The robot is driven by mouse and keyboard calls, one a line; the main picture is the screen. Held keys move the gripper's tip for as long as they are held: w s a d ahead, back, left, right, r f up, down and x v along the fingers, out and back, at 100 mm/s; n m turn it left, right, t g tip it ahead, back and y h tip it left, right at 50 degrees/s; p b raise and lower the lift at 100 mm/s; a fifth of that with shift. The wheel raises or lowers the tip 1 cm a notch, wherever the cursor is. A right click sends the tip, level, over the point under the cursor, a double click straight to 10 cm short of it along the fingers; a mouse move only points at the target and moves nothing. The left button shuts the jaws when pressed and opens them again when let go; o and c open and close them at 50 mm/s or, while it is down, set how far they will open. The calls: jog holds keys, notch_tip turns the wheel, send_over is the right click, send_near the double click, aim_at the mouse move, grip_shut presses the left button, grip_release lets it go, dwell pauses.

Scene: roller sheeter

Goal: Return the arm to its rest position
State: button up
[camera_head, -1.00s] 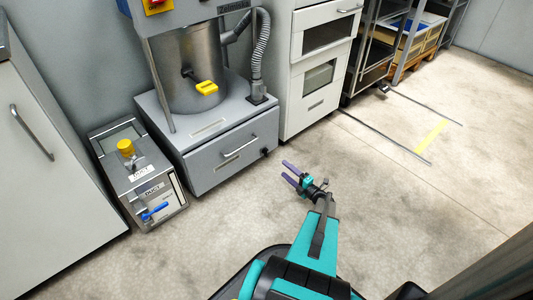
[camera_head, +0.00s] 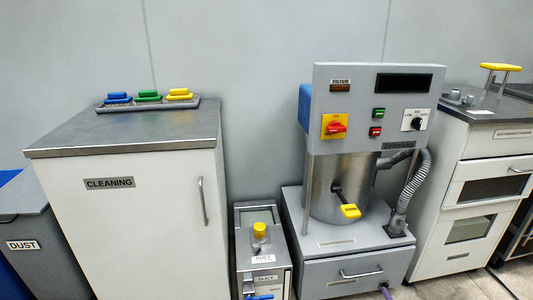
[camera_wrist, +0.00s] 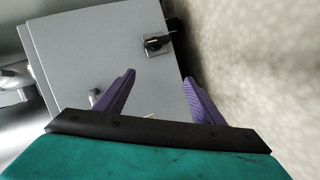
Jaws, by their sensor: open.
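My gripper (camera_wrist: 159,77) shows in the wrist view with its two purple fingers apart and nothing between them. In the head view only a small purple tip of my gripper (camera_head: 386,291) shows at the bottom edge, in front of the grey drawer base (camera_head: 324,271) of the machine. The rest of my arm is out of the head view. In the wrist view a grey cabinet face (camera_wrist: 95,45) with a dark fitting (camera_wrist: 157,42) lies beyond the fingers; I cannot tell whether they touch it.
A white cleaning cabinet (camera_head: 150,215) stands left, with a tray (camera_head: 150,106) of coloured brushes on top. A small duct unit (camera_head: 262,264) stands beside the machine (camera_head: 375,100). White drawers (camera_head: 484,205) stand at right. Pale floor (camera_wrist: 240,60) is clear right of the fingers.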

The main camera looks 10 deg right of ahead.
jog(key=s+a+r+m+g+y+p, duration=0.1)
jog(key=s+a+r+m+g+p, duration=0.2)
jog(key=a, duration=0.5)
jog(key=s+a+r+m+g+p, duration=0.2)
jog(key=s+a+g+p, duration=0.15)
jog(key=a+p, duration=0.4)
jog(key=s+a+r+m+g+y+p, duration=0.1)
jog(key=s+a+r+m+g+p, duration=0.2)
jog(key=a, duration=0.7)
jog(key=s+a+r+g+y+p, duration=0.1)
jog(key=s+a+r+g+p, duration=0.3)
jog(key=s+a+r, duration=0.3)
jog(key=s+a+r+m+g+y+p, duration=0.1)
jog(key=s+a+r+g+p, duration=0.3)
jog(key=s+a, duration=0.9)
notch_tip(320, 180, up, 3)
jog(key=shift+a+f+m+g+y+p, duration=0.15)
jog(key=shift+a+m+g+y+p, duration=0.2)
jog(key=shift+a+y+p, duration=0.3)
jog(key=shift+d, duration=0.1)
